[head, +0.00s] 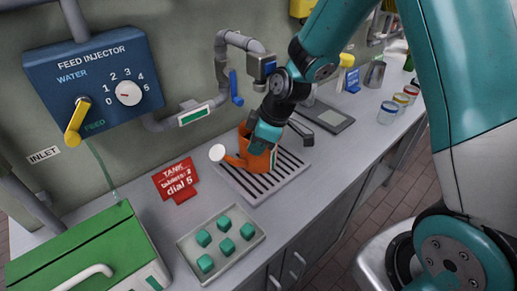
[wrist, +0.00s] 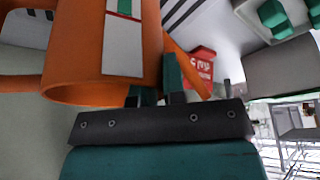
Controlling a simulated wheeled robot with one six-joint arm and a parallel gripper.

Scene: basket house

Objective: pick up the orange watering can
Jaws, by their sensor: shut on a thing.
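The orange watering can (head: 256,160) stands at the drain grille (head: 284,176) on the counter in the head view, its white rose pointing left. Whether its base touches the grille I cannot tell. My gripper (head: 266,138) reaches down onto it from above. In the wrist view the can's orange body (wrist: 80,60) with a white and green label fills the upper left. My gripper's fingers (wrist: 157,95) are shut at the can's side, with one finger partly hidden by it.
A red tank sign (head: 175,180) and a tray of teal tablets (head: 192,245) lie left of the can. A green-lidded box (head: 80,250) is at the front left. A pipe with a blue-handled tap (head: 236,88) hangs close behind. A scale (head: 324,116) and several jars (head: 400,100) are to the right.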

